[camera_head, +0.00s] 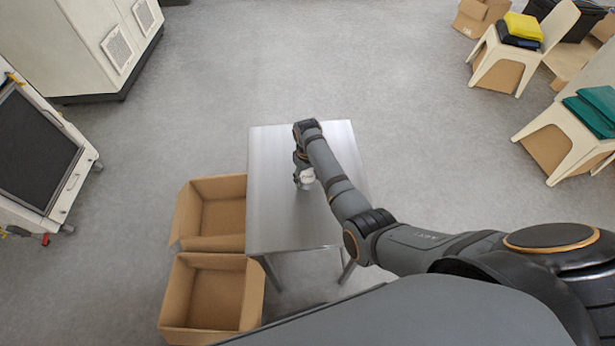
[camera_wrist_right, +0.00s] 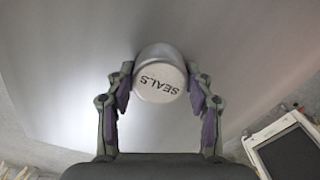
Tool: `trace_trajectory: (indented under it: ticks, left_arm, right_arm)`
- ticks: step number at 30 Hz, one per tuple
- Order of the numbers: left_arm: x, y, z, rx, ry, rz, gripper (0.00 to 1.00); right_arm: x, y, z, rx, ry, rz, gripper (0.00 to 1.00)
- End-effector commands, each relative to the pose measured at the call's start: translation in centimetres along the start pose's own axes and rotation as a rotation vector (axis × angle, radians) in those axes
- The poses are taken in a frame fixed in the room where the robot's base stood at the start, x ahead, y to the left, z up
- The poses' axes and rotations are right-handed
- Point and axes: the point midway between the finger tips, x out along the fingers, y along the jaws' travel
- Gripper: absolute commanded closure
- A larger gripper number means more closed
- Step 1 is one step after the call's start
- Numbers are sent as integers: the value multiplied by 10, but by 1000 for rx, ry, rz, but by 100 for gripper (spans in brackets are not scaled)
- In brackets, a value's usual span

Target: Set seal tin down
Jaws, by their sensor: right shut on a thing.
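The seal tin (camera_wrist_right: 160,80) is a small silver-grey cylinder with a pale lid marked "SEALS". In the right wrist view it sits between the fingers of my right gripper (camera_wrist_right: 160,100), which is shut on it. In the head view the tin (camera_head: 307,176) shows as a small pale round shape over the metal table (camera_head: 275,215). My right gripper (camera_head: 304,180) is beside it, with the arm reaching in from the right. I cannot tell whether the tin's base touches the table top. My left gripper is not in view.
Two open, empty cardboard boxes, one at the back (camera_head: 219,243) and one in front (camera_head: 202,329), stand left of the table. Chairs with folded cloths (camera_head: 520,43) are at the right. A cabinet (camera_head: 85,45) and a dark-screened machine (camera_head: 35,150) stand at the left. The table top around the tin looks clear.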

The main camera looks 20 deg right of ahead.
Motion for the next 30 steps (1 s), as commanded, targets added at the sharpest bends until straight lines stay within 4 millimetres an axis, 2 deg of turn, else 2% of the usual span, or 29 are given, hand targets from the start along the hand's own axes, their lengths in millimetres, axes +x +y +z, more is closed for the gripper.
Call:
trace_trajectory:
  ticks: [1,3,6,14,17,20,30]
  left_arm:
    - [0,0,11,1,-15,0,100]
    - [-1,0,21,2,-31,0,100]
    - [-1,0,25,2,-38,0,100]
    - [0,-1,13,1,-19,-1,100]
    - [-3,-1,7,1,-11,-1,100]
    - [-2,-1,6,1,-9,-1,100]
    - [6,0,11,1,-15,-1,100]
  right_arm:
    - [1,0,0,0,1,0,44]
    - [0,0,0,0,1,0,35]
    - [0,0,0,0,1,0,24]
    - [0,0,0,0,0,0,24]
    - [-7,0,0,0,1,0,24]
    - [-22,0,-1,0,4,0,24]
    - [-100,0,-2,1,4,1,24]
